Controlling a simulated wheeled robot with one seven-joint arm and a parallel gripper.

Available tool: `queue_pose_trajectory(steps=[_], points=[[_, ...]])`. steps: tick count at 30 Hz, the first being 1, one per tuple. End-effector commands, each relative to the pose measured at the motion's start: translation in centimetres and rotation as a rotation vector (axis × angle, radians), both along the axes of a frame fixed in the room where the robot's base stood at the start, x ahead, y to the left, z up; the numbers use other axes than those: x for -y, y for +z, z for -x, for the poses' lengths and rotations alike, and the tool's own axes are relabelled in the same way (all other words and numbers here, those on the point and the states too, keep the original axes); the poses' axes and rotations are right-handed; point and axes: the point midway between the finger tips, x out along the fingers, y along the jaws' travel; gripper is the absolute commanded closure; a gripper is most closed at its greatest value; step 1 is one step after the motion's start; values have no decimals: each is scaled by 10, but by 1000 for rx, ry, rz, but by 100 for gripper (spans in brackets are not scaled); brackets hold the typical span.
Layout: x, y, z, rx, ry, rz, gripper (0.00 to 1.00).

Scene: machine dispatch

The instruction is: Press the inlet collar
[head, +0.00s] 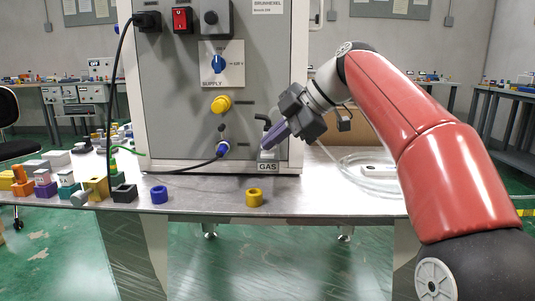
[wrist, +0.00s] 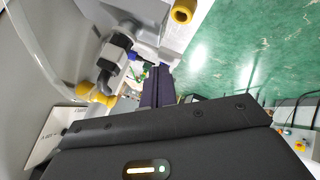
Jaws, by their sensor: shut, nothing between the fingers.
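My gripper (head: 267,143) is shut and empty. Its purple fingers point down and left in front of the machine's lower right front, by the grey GAS fitting (head: 268,167); whether they touch it I cannot tell. Part of the fitting is hidden behind them. Which one is the inlet collar is not marked. The wrist view shows the shut fingers (wrist: 160,70), the blue collar (wrist: 132,56) and the yellow collar (wrist: 97,93).
A loose blue ring (head: 159,194) and a loose yellow ring (head: 255,197) lie near the table's (head: 320,203) front edge. Coloured blocks (head: 97,188) crowd the left. Clear tubing (head: 365,168) coils at the right.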

Motion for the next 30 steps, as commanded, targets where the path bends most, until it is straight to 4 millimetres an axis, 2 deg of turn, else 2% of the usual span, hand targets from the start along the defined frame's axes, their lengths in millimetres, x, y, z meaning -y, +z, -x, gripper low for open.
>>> queue_pose_trajectory(steps=[30], points=[[0,-13,0,-1,1,0,100]])
